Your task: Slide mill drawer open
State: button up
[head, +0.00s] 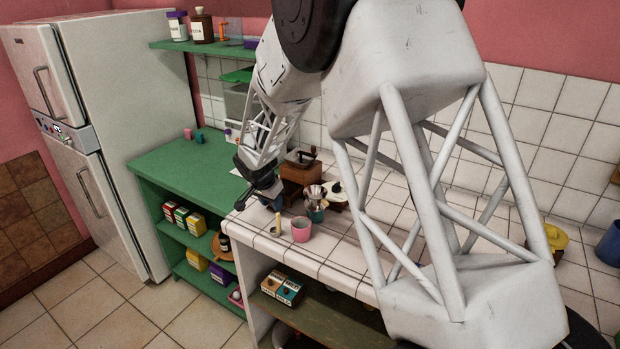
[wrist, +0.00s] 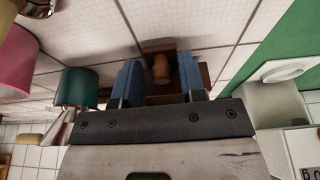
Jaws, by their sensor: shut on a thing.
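The wooden mill (head: 299,173) with a dark crank on top stands on the white tiled counter against the wall side. My gripper (head: 272,203) is low beside its front left. In the wrist view my gripper's blue fingers (wrist: 159,82) stand either side of brown wood with a round knob (wrist: 161,68), part of the mill drawer, and are shut on it. The rest of the mill body is mostly hidden behind the gripper there. How far the drawer stands out from the mill cannot be told.
A teal cup (head: 316,212) with a metal cone stands just right of my gripper. A pink cup (head: 300,231) is at the counter's front. A white round thing with a black knob (head: 336,188) is right of the mill. The green counter (head: 185,165) at left is mostly clear.

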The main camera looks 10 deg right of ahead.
jog(key=shift+w+r, duration=0.15)
jog(key=shift+r, duration=1.9)
jog(key=shift+s+d+r, duration=0.15)
jog(key=shift+s+r, duration=0.1)
jog(key=shift+r, duration=0.1)
jog(key=s+d+r+n, duration=0.2)
jog(key=s+d+r, duration=0.2)
jog(key=s+r, duration=0.5)
jog(key=s+d+r+n, duration=0.25)
jog(key=s+r, duration=0.35)
jog(key=s, duration=0.7)
jog(key=s+d+r+n+y, duration=0.1)
jog(key=s+d+n+y, duration=0.1)
jog(key=s, duration=2.4)
jog(key=shift+d+r+n, duration=0.15)
jog(key=shift+d+n, duration=0.5)
jog(key=shift+n, duration=0.5)
